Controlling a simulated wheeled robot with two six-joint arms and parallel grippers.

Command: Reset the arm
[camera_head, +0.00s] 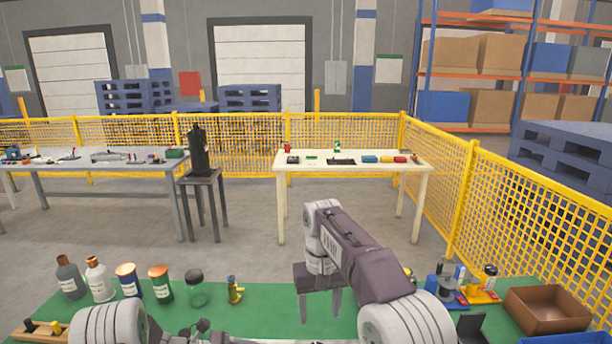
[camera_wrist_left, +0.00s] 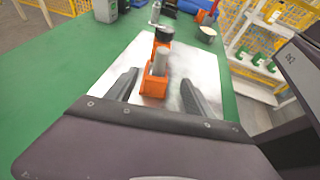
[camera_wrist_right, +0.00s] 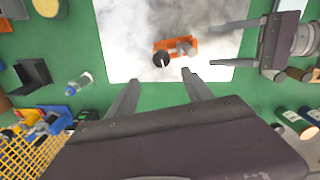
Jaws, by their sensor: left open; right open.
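My right gripper (camera_head: 319,318) hangs over the green table (camera_head: 265,297) in the head view, fingers pointing down and apart. In the right wrist view its fingers (camera_wrist_right: 160,85) are open and empty, apart from an orange part with a grey cylinder and a black round end (camera_wrist_right: 177,48). My left gripper (camera_wrist_left: 158,90) is open in the left wrist view, with the same orange part (camera_wrist_left: 155,82) beyond and between its fingers. The left fingers also show in the right wrist view (camera_wrist_right: 232,43). The orange part lies on a pale mottled plate (camera_wrist_left: 205,75); the head view hides it.
Several bottles and jars, such as a grey bottle (camera_head: 69,280), stand along the table's left side. A brown box (camera_head: 547,310) and a blue bin (camera_head: 565,338) sit at the right. Yellow mesh fencing (camera_head: 530,215) runs behind. A cream table (camera_head: 350,160) stands farther back.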

